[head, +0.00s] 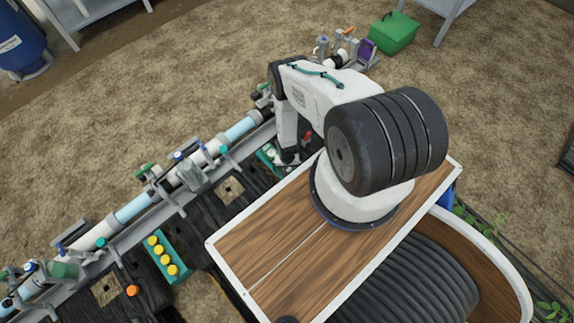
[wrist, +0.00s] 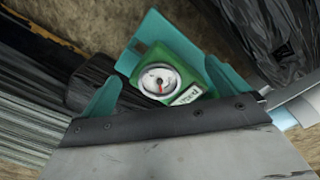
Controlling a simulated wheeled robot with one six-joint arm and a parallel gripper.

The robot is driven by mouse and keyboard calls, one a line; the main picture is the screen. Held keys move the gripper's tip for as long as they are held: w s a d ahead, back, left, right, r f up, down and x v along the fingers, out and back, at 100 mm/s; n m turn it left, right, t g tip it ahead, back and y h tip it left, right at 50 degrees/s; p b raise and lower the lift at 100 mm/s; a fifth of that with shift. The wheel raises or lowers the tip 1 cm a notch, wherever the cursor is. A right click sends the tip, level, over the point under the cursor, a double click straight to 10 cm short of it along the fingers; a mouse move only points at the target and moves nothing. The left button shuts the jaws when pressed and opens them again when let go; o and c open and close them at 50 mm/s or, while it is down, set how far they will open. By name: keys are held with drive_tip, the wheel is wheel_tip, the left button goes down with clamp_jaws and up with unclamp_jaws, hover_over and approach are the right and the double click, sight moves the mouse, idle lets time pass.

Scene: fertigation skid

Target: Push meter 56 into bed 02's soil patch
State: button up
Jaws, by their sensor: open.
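A green meter (wrist: 160,80) with a round white dial and a red needle shows in the wrist view. Its small white label (wrist: 188,95) is too blurred to read. My gripper (wrist: 163,72) is open, with one teal finger on each side of the meter; I cannot tell whether either finger touches it. A teal piece (wrist: 150,33) shows just beyond the meter. In the head view my gripper (head: 287,157) is low beside the black-covered beds, and my arm partly hides this spot. Brown soil patches show in the black cover, one nearer (head: 229,189) and one at lower left (head: 105,290). No bed number is readable.
A teal tray (head: 168,257) with several yellow caps lies between the soil patches, near an orange knob (head: 132,290). A pipe rail (head: 130,210) with valves runs along the beds. A green box (head: 394,33) stands on open ground at the back.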

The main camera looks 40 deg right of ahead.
drive_tip(key=shift+f, duration=0.45)
drive_tip(key=shift+c, duration=0.3)
drive_tip(key=c, duration=1.2)
drive_tip(key=shift+w+r, duration=0.1)
drive_tip(key=shift+r, duration=0.05)
drive_tip(key=shift+r, duration=2.4)
drive_tip(key=shift+c, duration=0.2)
drive_tip(key=shift+r, duration=3)
drive_tip(key=shift+c, duration=0.8)
